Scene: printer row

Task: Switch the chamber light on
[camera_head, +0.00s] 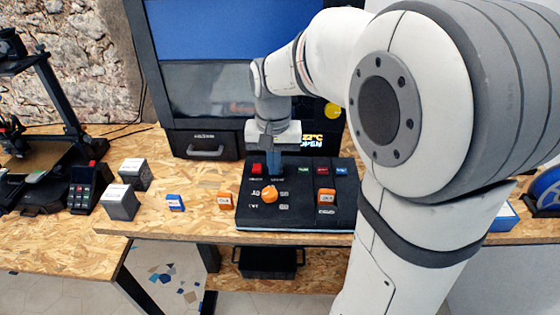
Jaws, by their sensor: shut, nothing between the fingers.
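A black control panel (300,216) lies on the wooden bench in front of the large printer (205,95). It carries a red button (256,169), an orange knob (269,194), an orange rocker switch (326,196) and a row of small green, red and blue buttons at the right. The labels are too small to read, so I cannot tell which control is the chamber light. My gripper (274,172) points down over the panel's back part, shut and empty, just behind the knob. I cannot tell whether it touches the panel. The chamber window looks dark grey.
A black frame printer (60,150) is at the far left. A black bin (268,262) sits under the bench. My arm covers the right side.

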